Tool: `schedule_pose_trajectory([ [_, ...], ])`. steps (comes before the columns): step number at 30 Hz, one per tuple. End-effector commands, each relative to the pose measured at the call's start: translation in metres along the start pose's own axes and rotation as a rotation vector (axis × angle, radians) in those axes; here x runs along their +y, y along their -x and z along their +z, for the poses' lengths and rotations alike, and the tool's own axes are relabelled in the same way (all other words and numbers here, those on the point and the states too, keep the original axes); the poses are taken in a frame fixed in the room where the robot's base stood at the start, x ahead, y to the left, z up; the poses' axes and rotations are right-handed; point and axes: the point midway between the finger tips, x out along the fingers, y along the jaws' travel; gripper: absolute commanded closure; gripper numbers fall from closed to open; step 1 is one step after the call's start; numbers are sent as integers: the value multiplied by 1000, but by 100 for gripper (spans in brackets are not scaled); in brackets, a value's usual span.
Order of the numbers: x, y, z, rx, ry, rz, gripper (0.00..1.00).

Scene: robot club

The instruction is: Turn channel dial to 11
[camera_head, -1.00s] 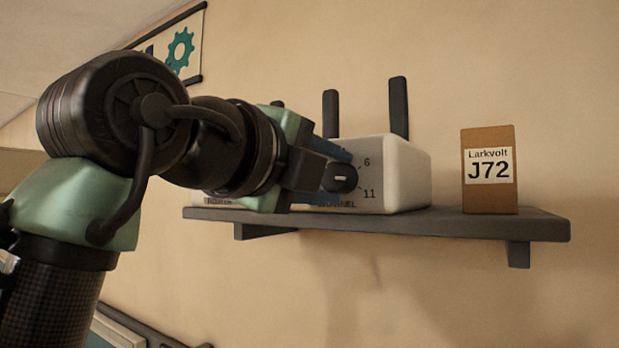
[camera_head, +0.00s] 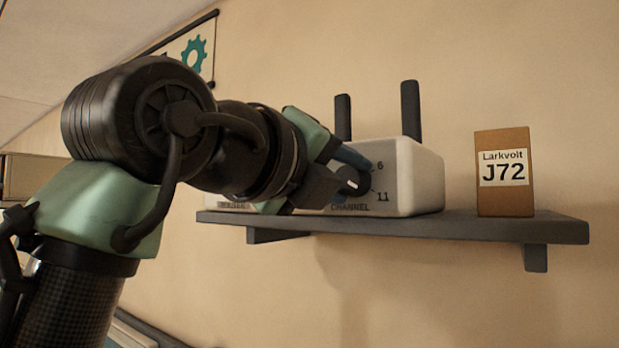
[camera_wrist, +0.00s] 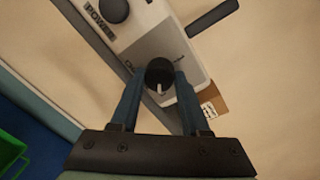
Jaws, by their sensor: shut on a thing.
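The channel dial (camera_head: 353,183) is a round black knob with a white mark, on the grey front panel of a white box, the router (camera_head: 418,178). Numbers 6 and 11 are printed to its right, 6 above 11. My gripper (camera_head: 349,178) is shut on the dial, one blue finger on each side. The wrist view shows the dial (camera_wrist: 160,73) between the fingertips, its white mark pointing toward my palm. Relative to the lettering, the mark seems to point lower right, toward the 11 side; exact alignment is unclear. My gripper hides the panel's left part.
The router stands on a dark wall shelf (camera_head: 480,226) with two black antennas (camera_head: 411,108) rising behind it. A brown box labelled Larkvolt J72 (camera_head: 504,198) stands to the right. A green crate (camera_wrist: 10,150) is low at left in the wrist view.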

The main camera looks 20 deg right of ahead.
Motion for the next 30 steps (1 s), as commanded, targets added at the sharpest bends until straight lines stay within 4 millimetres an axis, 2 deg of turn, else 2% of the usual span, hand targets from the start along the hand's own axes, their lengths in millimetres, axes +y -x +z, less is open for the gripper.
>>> schedule_pose_trajectory([
  [5, 0, 0, 0, 1, -3, 2, 100],
  [6, 0, 0, 0, 1, -3, 2, 53],
  [11, 0, 0, 0, 1, -2, 1, 24],
  [22, 1, 5, 0, -1, 0, 0, 24],
  [26, 3, 23, -2, -3, -2, 1, 24],
  [30, 4, 54, -3, -5, -3, 0, 24],
])
